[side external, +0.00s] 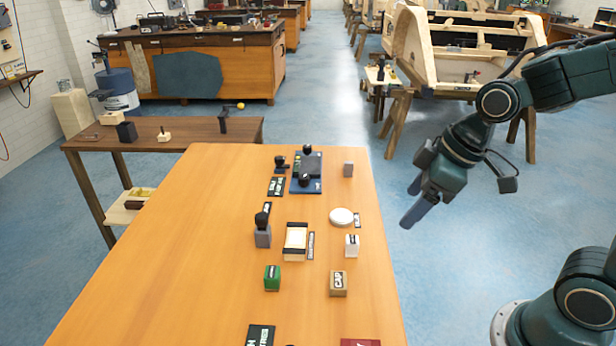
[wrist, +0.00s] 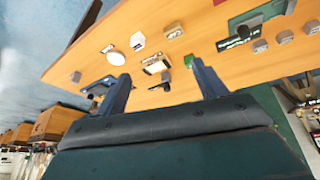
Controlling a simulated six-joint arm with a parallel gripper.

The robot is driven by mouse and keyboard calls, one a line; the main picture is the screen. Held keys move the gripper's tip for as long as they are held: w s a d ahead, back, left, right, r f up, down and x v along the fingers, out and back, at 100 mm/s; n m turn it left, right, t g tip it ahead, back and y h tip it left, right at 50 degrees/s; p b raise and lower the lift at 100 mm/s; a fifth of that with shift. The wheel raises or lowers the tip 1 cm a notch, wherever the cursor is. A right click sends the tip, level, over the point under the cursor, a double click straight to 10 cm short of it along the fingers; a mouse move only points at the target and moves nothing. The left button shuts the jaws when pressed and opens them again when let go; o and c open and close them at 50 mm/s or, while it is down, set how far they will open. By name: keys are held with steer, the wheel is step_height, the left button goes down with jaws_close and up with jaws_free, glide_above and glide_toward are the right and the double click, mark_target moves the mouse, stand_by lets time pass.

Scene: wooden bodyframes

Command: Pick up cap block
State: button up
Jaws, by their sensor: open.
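The cap block (side external: 338,284) is a small tan block with a dark-lettered CAP label on top. It stands near the right side of the orange wooden table (side external: 190,250). In the wrist view a tan block that looks like it (wrist: 173,29) is near the top, beyond the fingers. My gripper (side external: 414,212) is in the air right of the table edge, apart from every block. In the wrist view both fingers of my gripper (wrist: 161,71) are spread with nothing held between them.
A green block (side external: 272,278) stands left of the cap block, and a white block (side external: 352,245) behind it. A white disc (side external: 341,216), a small tray (side external: 296,241) and a grey block with a black knob (side external: 263,232) are farther back. The table's left part is clear.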

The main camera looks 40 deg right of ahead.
steer(key=w+a+f+n+g+y, duration=0.1)
steer(key=w+a+f+n, duration=0.2)
steer(key=f, duration=0.6)
steer(key=shift+w+f+n+y, duration=0.25)
steer(key=shift+w+n+y, duration=0.15)
steer(key=shift+w, duration=0.75)
steer(key=shift+a, duration=0.1)
glide_above(340, 280)
steer(key=s+d, duration=0.2)
steer(key=shift+w+a+f, duration=0.15)
steer(key=shift+f, duration=1.85)
steer(key=shift+w+a+f, duration=0.1)
steer(key=shift+f, duration=1.9)
steer(key=shift+x, duration=2.55)
steer(key=shift+s, duration=0.1)
steer(key=c, duration=1.1)
steer(key=shift+o, duration=0.2)
steer(key=shift+r, duration=0.15)
